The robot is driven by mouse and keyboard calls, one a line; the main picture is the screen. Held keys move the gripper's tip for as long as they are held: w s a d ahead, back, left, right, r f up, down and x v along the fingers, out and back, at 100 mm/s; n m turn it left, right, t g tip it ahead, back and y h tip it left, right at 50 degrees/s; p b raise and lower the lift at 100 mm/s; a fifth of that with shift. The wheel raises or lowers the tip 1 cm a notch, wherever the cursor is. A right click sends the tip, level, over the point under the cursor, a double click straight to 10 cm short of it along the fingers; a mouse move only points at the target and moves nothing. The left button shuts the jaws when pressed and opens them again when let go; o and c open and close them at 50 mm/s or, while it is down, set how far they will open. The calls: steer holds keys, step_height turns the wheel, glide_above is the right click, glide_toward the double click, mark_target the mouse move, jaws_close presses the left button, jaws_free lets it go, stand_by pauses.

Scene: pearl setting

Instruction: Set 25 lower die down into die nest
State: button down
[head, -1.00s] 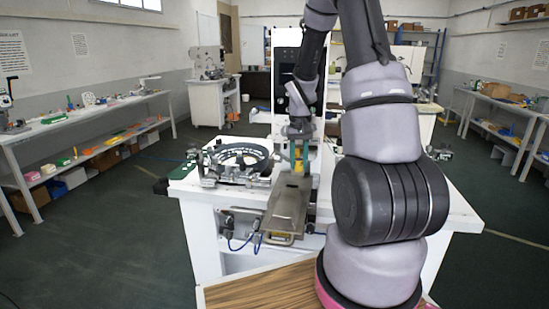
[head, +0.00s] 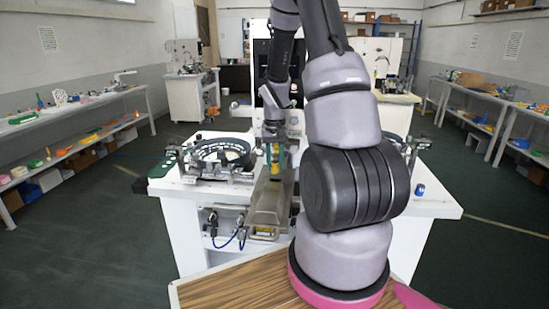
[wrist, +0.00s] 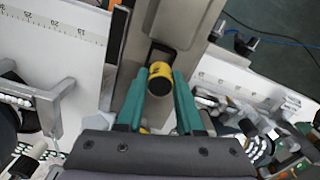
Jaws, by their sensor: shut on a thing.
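My gripper (wrist: 158,100) has two green fingers, shut on the 25 lower die (wrist: 160,84), a small yellow cylinder with a black end face. In the head view my gripper (head: 275,160) points down over the far part of a grey metal channel on the white bench, and a bit of yellow shows between its fingers. In the wrist view a dark recess (wrist: 163,54) in the metal channel (wrist: 173,20) lies just beyond the die; it may be the die nest. The die partly covers it, and I cannot tell whether they touch.
A round black ring fixture (head: 220,152) stands on the white bench left of my gripper. A small blue item (head: 420,190) stands at the bench's right. In the wrist view a ruler scale (wrist: 55,25) and metal fittings flank the channel closely.

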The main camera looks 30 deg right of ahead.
mark_target(275, 173)
steer(key=shift+f, duration=1.2)
steer(key=shift+f, duration=0.95)
stand_by(0.5)
steer(key=shift+c, duration=2.3)
jaws_free()
step_height(275, 173, up, 10)
steer(key=shift+f, duration=0.15)
steer(key=shift+r, duration=0.5)
